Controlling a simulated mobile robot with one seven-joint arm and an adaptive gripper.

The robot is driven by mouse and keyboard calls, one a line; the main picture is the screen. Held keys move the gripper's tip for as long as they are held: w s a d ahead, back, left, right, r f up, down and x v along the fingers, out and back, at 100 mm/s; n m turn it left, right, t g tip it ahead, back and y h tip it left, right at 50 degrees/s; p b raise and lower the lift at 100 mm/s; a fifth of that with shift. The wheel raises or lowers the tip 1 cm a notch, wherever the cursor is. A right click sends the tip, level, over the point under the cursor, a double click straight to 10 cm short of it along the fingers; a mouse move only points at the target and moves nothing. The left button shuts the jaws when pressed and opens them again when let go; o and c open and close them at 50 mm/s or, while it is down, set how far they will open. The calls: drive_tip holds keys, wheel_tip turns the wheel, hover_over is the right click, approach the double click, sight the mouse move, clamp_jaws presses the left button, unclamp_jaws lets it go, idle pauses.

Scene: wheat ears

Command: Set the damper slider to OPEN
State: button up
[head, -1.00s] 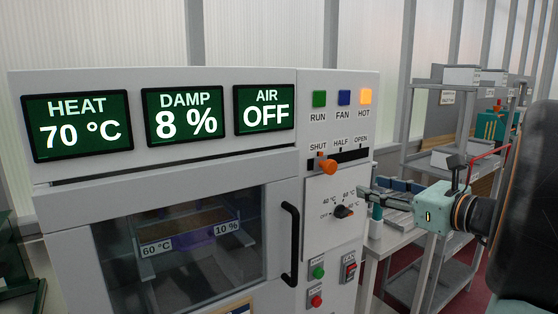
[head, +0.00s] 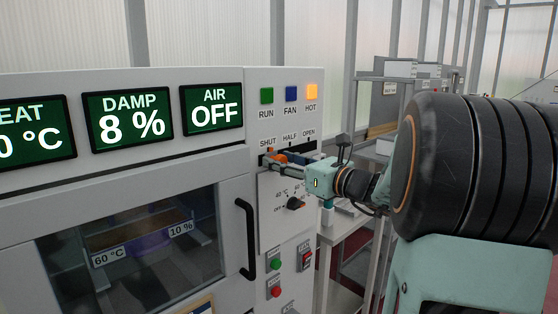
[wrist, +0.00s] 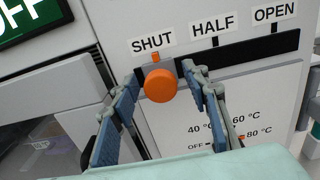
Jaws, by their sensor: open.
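The damper slider's orange knob (wrist: 160,85) sits at the left end of its black slot (wrist: 245,53), under the SHUT label (wrist: 152,44). The HALF label (wrist: 212,27) and the OPEN label (wrist: 276,13) stand to its right. In the head view the knob (head: 278,157) is partly hidden by my gripper (head: 276,162). In the wrist view my gripper (wrist: 160,95) is open, with one blue-padded finger on each side of the knob. I cannot tell whether either finger touches it.
Below the slot is a black temperature dial (head: 295,203). A black door handle (head: 246,240) stands out to the left, beside the oven window. Green and red buttons (head: 275,264) and a red switch (head: 306,257) are lower down. Displays read DAMP 8 % and AIR OFF (head: 212,108).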

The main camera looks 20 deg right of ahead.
drive_tip(key=shift+w+a, duration=0.1)
drive_tip(key=shift+w, duration=0.2)
clamp_jaws()
drive_tip(key=shift+w+d+r, duration=0.1)
drive_tip(key=shift+w+d, duration=0.05)
drive_tip(key=shift+d, duration=0.4)
drive_tip(key=w+d+p, duration=0.1)
drive_tip(key=d, duration=0.3)
drive_tip(key=w+d+p, duration=0.2)
drive_tip(key=d, duration=0.3)
drive_tip(key=w+d+p, duration=0.2)
drive_tip(key=d, duration=0.3)
drive_tip(key=shift+d, duration=0.2)
